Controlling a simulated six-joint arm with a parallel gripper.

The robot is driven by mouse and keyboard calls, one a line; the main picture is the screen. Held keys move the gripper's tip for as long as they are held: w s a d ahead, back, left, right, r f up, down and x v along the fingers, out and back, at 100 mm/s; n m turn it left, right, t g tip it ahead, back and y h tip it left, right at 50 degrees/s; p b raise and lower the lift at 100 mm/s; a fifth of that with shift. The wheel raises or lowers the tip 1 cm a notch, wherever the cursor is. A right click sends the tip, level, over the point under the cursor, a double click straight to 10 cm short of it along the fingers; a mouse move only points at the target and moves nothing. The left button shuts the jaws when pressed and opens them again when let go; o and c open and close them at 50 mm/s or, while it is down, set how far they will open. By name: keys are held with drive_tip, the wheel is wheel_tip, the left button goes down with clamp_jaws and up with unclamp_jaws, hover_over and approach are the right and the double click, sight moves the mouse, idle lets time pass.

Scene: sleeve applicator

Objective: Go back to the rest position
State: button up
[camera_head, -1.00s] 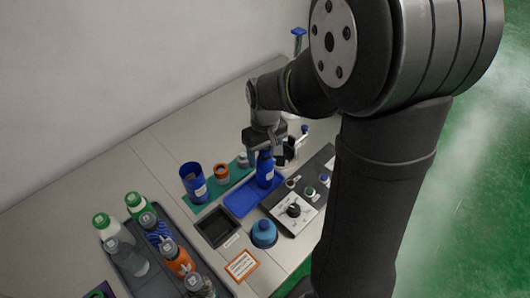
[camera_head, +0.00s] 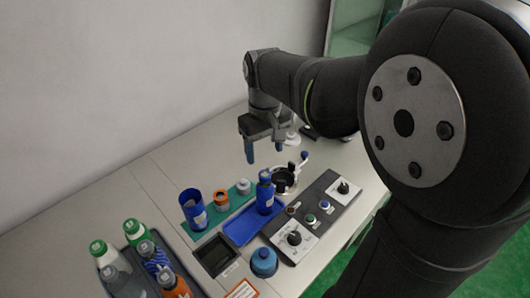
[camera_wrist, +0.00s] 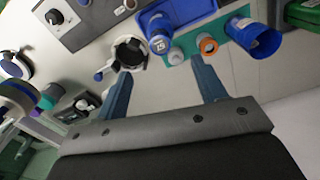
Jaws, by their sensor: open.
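My gripper (camera_head: 264,150) is open and empty, pointing down above the back of the table. Its two blue fingers also show in the wrist view (camera_wrist: 160,92), spread apart with nothing between them. A blue bottle (camera_head: 265,192) stands upright on a blue tray (camera_head: 238,232), below and in front of the gripper; both also show in the wrist view. A dark ring-shaped holder with a white rim (camera_head: 284,181) is beside the bottle, and it shows in the wrist view (camera_wrist: 130,52) near the left finger.
A teal strip (camera_head: 206,229) carries a blue cup (camera_head: 193,208), an orange-ringed part (camera_head: 221,200) and a white cap. A dark control panel (camera_head: 322,213) with knobs lies right. A tray (camera_head: 124,283) of bottles is front left. A blue domed object (camera_head: 264,261) sits in front.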

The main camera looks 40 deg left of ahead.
sight(265, 175)
drive_tip(key=shift+f, duration=0.1)
wheel_tip(265, 175, down, 12)
drive_tip(key=shift+f, duration=0.1)
wheel_tip(265, 175, up, 3)
drive_tip(key=shift+f, duration=0.2)
drive_tip(key=shift+r, duration=0.6)
drive_tip(key=shift+f, duration=0.1)
